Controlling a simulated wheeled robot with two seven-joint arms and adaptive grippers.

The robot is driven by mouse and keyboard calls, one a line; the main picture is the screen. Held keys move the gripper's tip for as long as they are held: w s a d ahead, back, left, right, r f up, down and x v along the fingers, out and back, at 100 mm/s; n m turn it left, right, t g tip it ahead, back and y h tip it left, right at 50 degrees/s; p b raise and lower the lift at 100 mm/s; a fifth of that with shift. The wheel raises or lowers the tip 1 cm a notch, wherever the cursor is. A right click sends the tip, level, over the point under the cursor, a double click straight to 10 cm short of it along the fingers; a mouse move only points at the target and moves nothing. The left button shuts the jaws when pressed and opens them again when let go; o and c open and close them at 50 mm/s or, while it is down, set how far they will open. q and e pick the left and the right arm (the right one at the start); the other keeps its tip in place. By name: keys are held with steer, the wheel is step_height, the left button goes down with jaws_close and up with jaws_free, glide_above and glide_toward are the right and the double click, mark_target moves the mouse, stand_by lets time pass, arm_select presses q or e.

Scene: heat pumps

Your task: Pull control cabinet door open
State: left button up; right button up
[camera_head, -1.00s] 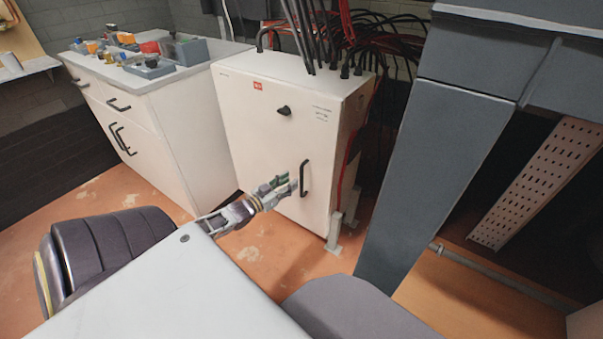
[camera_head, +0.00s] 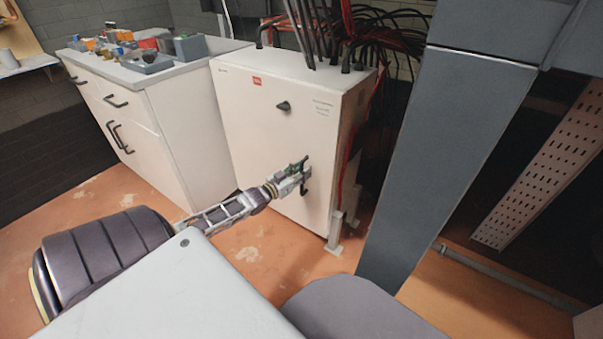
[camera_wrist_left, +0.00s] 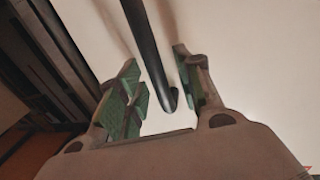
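The white control cabinet (camera_head: 262,130) stands on short feet in the middle of the head view, its door shut. A dark knob (camera_head: 284,106) sits on the upper part of the door. My left gripper (camera_head: 300,172) is at the door's black handle and hides most of it in the head view. In the left wrist view, the black bar handle (camera_wrist_left: 150,50) runs down between the two green-padded fingers of my left gripper (camera_wrist_left: 156,88). The fingers are open, with gaps showing on both sides of the handle. My right gripper is not in view.
A white drawer cabinet (camera_head: 185,130) with small parts and boxes on top stands left of the control cabinet. Black and red cables (camera_head: 385,30) rise from the cabinet's top and right side. A grey column (camera_head: 425,150) stands to the right. Orange floor is clear in front.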

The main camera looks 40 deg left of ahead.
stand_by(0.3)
arm_select(q)
jaws_close()
steer(key=shift+s, duration=0.15)
stand_by(0.3)
